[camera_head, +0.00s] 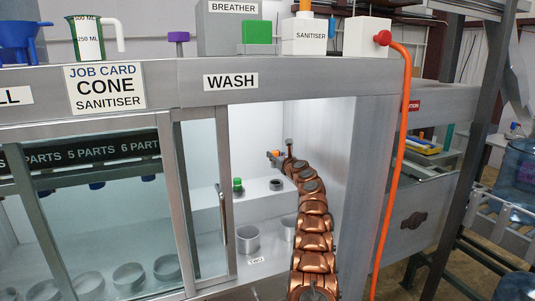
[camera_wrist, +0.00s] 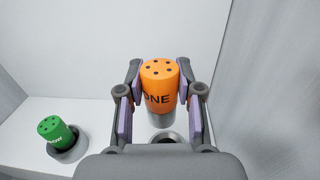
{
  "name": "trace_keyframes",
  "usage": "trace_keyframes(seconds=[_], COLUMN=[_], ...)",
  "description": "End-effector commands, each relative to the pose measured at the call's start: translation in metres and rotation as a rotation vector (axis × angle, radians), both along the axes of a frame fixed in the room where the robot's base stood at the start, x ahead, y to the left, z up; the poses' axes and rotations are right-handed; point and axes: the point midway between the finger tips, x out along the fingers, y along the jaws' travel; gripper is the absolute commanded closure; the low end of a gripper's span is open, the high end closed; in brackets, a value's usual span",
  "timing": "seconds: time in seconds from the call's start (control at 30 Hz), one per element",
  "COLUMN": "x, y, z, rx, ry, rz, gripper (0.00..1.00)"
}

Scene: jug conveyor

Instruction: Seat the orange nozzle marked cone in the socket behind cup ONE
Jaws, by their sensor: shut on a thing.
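The orange nozzle (camera_wrist: 158,84) is between the two fingers of my gripper (camera_wrist: 160,100) in the wrist view, and the gripper is shut on it. The letters ONE show on its side; the rest of the word is hidden. Its grey metal lower end (camera_wrist: 161,120) points down. A dark round opening (camera_wrist: 168,137) shows just below it, partly hidden by my gripper. In the head view the orange nozzle (camera_head: 273,153) is held above the shelf, above an empty-looking socket (camera_head: 276,184).
A green nozzle (camera_head: 238,185) stands in a socket left of the empty one; it also shows in the wrist view (camera_wrist: 57,130). The wash bay's right wall (camera_head: 325,130) is close to my arm. A sliding glass door frame (camera_head: 203,200) borders the left.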

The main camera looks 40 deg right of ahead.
Motion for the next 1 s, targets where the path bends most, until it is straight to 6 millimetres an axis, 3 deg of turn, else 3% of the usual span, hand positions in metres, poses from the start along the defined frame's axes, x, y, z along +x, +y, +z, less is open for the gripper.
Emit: trace_keyframes(seconds=[0.67,1.0], x=[-0.009,-0.006], y=[-0.010,-0.006], z=[-0.002,-0.028], rx=[0.005,0.005], ry=[-0.001,-0.001], rz=[-0.011,-0.006], gripper=[1.00,1.00])
